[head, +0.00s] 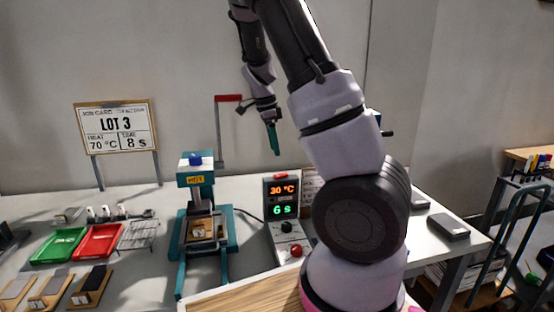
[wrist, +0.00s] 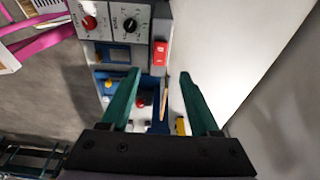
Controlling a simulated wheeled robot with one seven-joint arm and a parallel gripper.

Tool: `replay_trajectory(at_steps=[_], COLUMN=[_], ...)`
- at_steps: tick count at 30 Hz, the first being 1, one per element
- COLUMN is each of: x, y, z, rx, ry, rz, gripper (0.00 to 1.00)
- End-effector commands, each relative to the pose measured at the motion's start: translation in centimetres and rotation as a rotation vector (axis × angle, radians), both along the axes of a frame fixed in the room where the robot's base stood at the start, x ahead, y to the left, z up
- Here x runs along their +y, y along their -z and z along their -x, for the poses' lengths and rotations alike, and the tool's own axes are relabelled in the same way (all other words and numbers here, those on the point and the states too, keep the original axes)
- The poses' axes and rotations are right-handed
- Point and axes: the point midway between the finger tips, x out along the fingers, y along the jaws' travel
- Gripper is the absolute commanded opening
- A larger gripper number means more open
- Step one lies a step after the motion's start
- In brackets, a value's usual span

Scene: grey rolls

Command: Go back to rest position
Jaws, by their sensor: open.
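My gripper (head: 273,138) hangs in the air above and to the right of the small teal press (head: 196,180) in the head view. My arm rises from the lower right and bends down to it. In the wrist view my gripper (wrist: 159,73) has its two green fingers spread apart with nothing held between them. The fingers touch nothing that I can make out.
A controller (head: 283,210) reading 30 °C and 6 s stands right of the press. A job card sign (head: 116,128) shows LOT 3, 70 °C and 8 s. Green (head: 58,245) and red (head: 101,241) trays lie left. A red-topped lever (head: 228,98) rises behind the press.

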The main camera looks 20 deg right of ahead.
Motion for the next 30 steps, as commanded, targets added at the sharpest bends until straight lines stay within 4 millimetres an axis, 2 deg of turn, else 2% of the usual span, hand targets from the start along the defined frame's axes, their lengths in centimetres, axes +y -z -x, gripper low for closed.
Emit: replay_trajectory(at_steps=[3,6,22,26,30], x=[0.2,0.3,0.3,0.9,2.3], y=[-1.3,-1.7,-1.9,-2.9,-5.6], z=[-0.1,0.0,0.1,1.1,3.5], rx=[-0.001,0.0,-0.002,-0.017,-0.075], ry=[0.0,0.001,-0.007,-0.077,-0.247], rz=[-0.001,0.0,-0.01,-0.08,-0.201], gripper=[0.62,0.62,0.62,0.62,0.62])
